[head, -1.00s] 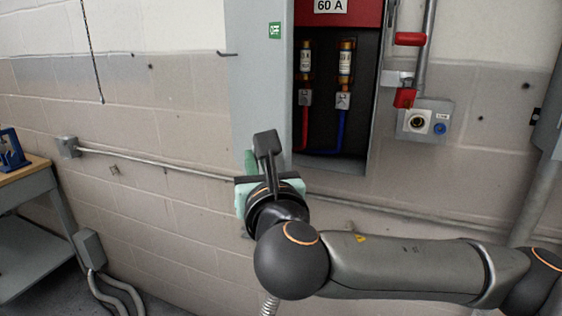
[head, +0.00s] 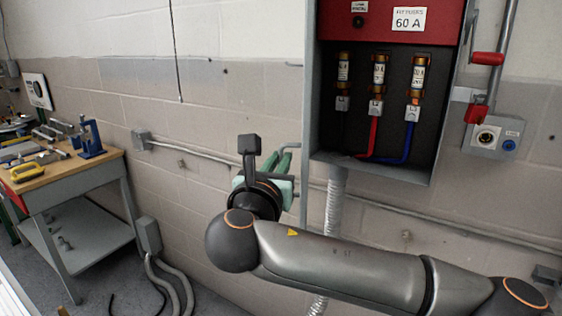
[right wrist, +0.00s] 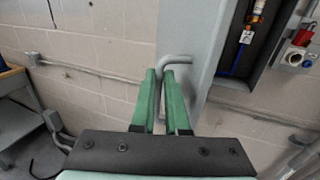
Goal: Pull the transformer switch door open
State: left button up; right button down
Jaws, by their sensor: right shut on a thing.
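The grey transformer switch box (head: 437,172) is on the wall, its door (head: 307,110) standing open and seen nearly edge-on at the box's left side. The door face (right wrist: 205,45) fills the middle right of the right wrist view. A bent grey bar handle (right wrist: 176,60) sticks out from it. My right gripper (head: 284,164) has its green fingers (right wrist: 164,92) closed around the handle. The exact contact is partly hidden by the fingers. Inside the box are three fuses (head: 379,72) with black, red and blue cables. My left gripper is not in view.
A red-handled lever (head: 487,58) and a socket box (head: 497,136) are right of the switch box. A workbench (head: 75,172) with tools stands at the left. A conduit (head: 215,156) runs along the wall.

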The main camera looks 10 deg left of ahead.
jog(key=shift+w+d+r, duration=0.15)
jog(key=shift+d+r, duration=0.05)
jog(key=shift+r, duration=0.05)
jog(key=c, duration=0.9)
grip_release()
jog(key=shift+f, duration=0.2)
jog(key=shift+a, duration=0.1)
jog(key=shift+s+b, duration=1.7)
jog(key=shift+s, duration=4.6)
jog(key=shift+c, duration=0.3)
